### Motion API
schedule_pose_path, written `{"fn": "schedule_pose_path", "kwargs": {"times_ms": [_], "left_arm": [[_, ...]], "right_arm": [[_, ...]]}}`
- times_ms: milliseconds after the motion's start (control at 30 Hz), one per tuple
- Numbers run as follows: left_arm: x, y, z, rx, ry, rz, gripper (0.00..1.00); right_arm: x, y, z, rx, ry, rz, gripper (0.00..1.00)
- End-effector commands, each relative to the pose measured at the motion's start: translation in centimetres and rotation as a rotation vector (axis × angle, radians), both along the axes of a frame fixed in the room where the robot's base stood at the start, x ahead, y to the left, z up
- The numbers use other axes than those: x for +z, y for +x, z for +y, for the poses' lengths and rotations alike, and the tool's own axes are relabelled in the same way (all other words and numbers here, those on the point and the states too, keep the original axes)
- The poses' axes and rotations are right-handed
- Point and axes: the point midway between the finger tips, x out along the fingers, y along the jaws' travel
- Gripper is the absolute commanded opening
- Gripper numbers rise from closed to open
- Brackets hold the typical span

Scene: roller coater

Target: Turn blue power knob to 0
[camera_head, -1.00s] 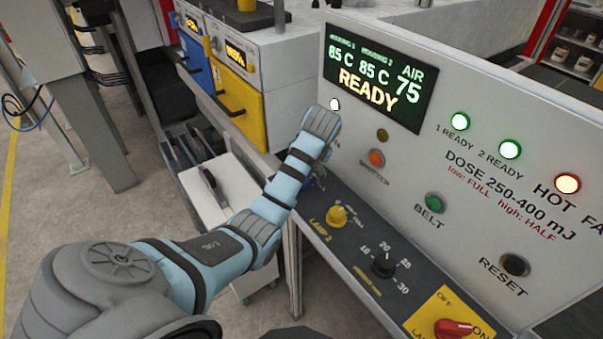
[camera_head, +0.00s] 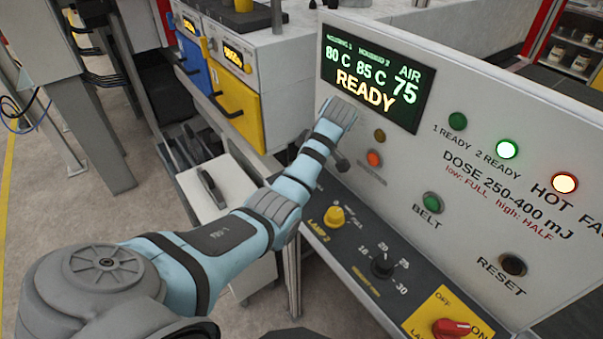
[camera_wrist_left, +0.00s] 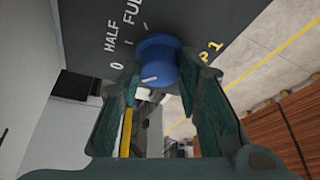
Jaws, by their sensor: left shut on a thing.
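The blue power knob (camera_wrist_left: 158,58) sits on the dark panel in the left wrist view, with the marks 0, HALF and FULL to its left and above. The white line on the knob is at its lower left, on the side nearer 0 than FULL. I cannot tell whether it lines up exactly with 0. My left gripper (camera_wrist_left: 161,77) is shut on the knob, one finger on each side. In the head view my left arm hides the knob and most of the gripper. My right gripper is not in view.
The panel also carries a yellow LAMP 2 knob (camera_head: 334,216), a black dial (camera_head: 383,264) and a red switch (camera_head: 452,328). The display (camera_head: 372,77) reads READY. The 1 READY lamp (camera_head: 457,121) is dark; the 2 READY lamp (camera_head: 505,149) is lit green.

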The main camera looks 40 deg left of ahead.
Motion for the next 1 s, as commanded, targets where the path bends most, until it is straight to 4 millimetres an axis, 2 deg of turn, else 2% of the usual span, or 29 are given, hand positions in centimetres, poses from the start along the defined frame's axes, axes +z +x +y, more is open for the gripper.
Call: {"fn": "schedule_pose_path", "kwargs": {"times_ms": [367, 400, 500, 833, 933, 1000], "left_arm": [[0.02, 0.0, 0.07, 0.005, 0.001, -0.001, 0.04], [0.0, -0.01, 0.06, 0.005, 0.001, -0.001, 0.38], [0.0, 0.01, 0.03, 0.004, 0.001, 0.0, 0.51], [-0.05, -0.01, -0.04, -0.017, 0.0, -0.001, 0.51], [-0.07, -0.1, -0.03, -0.112, 0.0, -0.001, 0.51], [-0.11, -0.22, 0.01, -0.244, 0.001, -0.001, 0.51]], "right_arm": [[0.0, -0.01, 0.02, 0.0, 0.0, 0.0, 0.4], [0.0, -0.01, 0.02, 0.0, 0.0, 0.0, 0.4], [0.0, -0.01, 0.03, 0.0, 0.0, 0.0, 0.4], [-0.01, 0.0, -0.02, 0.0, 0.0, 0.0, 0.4], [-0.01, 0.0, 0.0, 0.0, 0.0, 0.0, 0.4], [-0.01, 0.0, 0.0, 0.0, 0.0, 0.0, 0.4]]}}
